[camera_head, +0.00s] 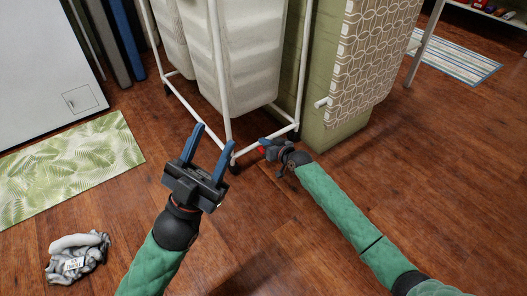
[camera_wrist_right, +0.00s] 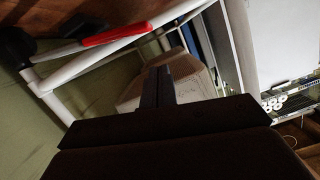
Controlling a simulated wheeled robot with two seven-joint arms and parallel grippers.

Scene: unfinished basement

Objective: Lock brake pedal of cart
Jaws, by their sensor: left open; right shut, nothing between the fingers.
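The cart (camera_head: 216,60) has a white tube frame on dark casters and carries pale fabric bags. A small red pedal (camera_head: 262,149) shows low at its front right corner, partly hidden by my right gripper. In the right wrist view the red pedal (camera_wrist_right: 117,35) lies along a white frame tube near a dark caster. My right gripper (camera_head: 266,143) is low beside that corner, shut and empty; its closed fingers (camera_wrist_right: 157,86) are apart from the pedal in the wrist view. My left gripper (camera_head: 213,137) is open and empty, in front of the cart.
A leaf-patterned mat (camera_head: 70,165) and a crumpled grey bundle (camera_head: 77,257) lie on the floor at left. A striped rug (camera_head: 460,60) lies at far right. Wood floor at right is clear.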

